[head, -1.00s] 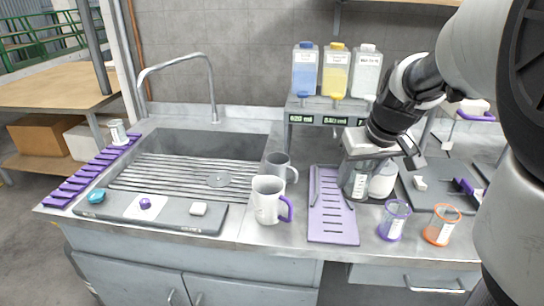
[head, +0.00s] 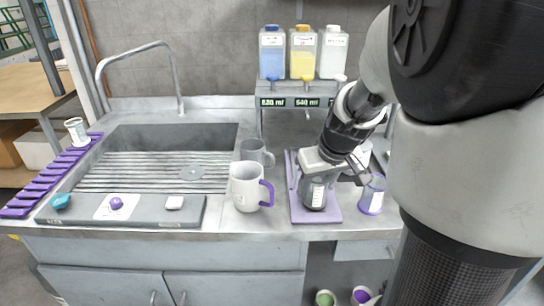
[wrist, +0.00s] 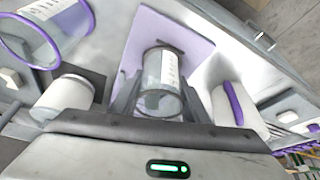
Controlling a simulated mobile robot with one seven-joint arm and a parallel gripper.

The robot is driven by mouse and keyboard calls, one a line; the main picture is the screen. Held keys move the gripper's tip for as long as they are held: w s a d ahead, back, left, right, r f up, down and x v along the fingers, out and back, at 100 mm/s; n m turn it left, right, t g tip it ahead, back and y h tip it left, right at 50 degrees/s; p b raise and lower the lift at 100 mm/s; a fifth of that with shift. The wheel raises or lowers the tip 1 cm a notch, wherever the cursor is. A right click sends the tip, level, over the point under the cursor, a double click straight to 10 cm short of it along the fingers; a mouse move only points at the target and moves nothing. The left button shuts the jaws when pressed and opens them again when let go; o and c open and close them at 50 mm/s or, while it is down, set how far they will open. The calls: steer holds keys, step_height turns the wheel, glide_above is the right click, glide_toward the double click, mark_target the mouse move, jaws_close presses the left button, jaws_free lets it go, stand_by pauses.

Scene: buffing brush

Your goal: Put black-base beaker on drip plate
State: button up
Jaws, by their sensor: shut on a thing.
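My gripper (head: 326,170) is shut on the black-base beaker (head: 313,193), a clear vessel with a white label and a dark base. In the wrist view the beaker (wrist: 163,70) sits between the two fingers, its base end pointing away from the camera. The drip plate (head: 329,216) is a flat light-purple tray on the counter. It also shows in the wrist view (wrist: 192,52) around the beaker. The beaker is over the plate and looks upright in the head view. I cannot tell whether its base touches the plate.
A white mug with a purple handle (head: 244,188) stands just left of the plate, with a grey mug (head: 255,152) behind it. A purple-rimmed beaker (head: 371,195) stands close on the right. Dispenser bottles (head: 303,52) are at the back; the sink (head: 160,170) is left.

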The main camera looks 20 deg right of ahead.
steer(key=shift+f, duration=0.2)
steer(key=shift+f, duration=0.15)
steer(key=o, duration=1.1)
